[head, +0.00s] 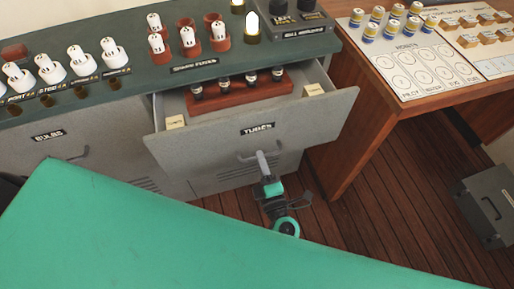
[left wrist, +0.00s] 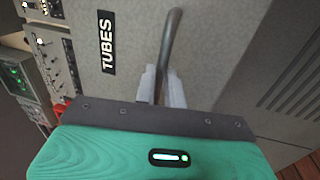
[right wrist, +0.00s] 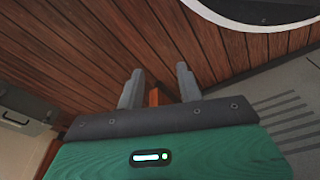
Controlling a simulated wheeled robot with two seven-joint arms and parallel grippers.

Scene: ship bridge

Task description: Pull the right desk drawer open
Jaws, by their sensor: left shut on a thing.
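The right desk drawer (head: 310,125), grey and labelled TUBES, stands pulled out from the desk, and its inside shows. Its front also fills much of the left wrist view (left wrist: 225,50). My left gripper (head: 262,160) is at the front of this drawer, shut on its curved metal handle (left wrist: 171,40). The fingers hide part of the handle. My right gripper (right wrist: 158,88) is open and empty above the plank floor; I cannot make it out in the head view.
Inside the drawer is a red-brown rack (head: 240,94) with several tubes. The closed BULBS drawer (head: 75,135) is to the left. A wooden table (head: 345,150) stands close on the right. A grey box (head: 487,205) is on the floor at right. Bare plank floor (head: 350,230) lies between.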

